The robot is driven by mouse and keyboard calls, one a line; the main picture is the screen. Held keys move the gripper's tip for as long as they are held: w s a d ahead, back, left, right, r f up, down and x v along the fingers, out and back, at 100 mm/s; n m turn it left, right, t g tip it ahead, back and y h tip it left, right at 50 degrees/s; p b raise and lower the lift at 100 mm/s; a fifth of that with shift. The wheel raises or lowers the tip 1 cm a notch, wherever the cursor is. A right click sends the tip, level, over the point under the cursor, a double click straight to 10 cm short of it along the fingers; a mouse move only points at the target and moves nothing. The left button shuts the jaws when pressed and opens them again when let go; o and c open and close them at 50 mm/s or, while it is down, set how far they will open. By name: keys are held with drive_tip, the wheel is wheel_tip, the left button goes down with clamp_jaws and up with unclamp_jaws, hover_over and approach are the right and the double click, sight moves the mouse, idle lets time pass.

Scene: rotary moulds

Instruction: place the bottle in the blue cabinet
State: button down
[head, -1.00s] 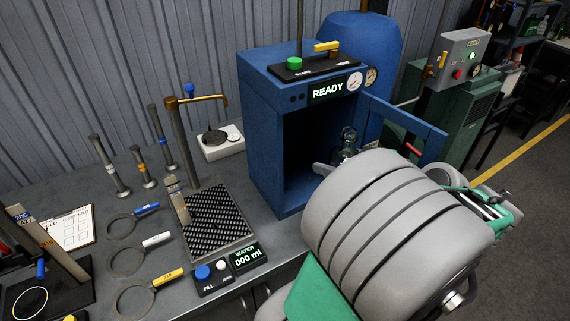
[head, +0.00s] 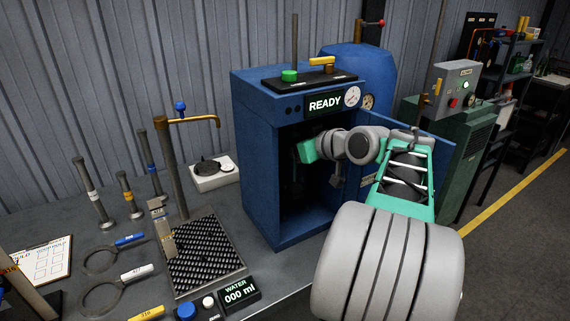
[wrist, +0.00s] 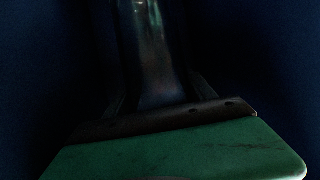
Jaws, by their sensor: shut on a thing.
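The blue cabinet (head: 252,165) stands on the grey bench, its front open and its door (head: 432,155) swung out to the right. My arm reaches in through the opening. The green body of my gripper shows just inside it in the head view, and the fingers are lost in shadow. In the wrist view my gripper (wrist: 160,92) is shut on a clear, glassy bottle (wrist: 152,50), one finger on each side. Dark blue surrounds it there. The bottle's top is out of frame, and I cannot tell whether its base touches the cabinet floor.
A READY display (head: 325,103) and gauge sit on the cabinet's upper front. On the bench to the left are a tap over a mesh tray (head: 205,255), a WATER display (head: 238,292), ring tools and metal cylinders. A green machine (head: 470,140) stands right of the open door.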

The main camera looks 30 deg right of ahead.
wheel_tip(320, 180, down, 7)
drive_tip(key=w, duration=0.1)
drive_tip(key=shift+w+p, duration=0.3)
drive_tip(key=shift+p, duration=0.1)
drive_tip(key=shift+c, duration=1.6)
unclamp_jaws()
drive_tip(key=shift+f, duration=0.1)
drive_tip(key=b, duration=0.1)
approach(305, 167)
drive_tip(key=x, duration=0.6)
drive_tip(key=shift+s, duration=0.1)
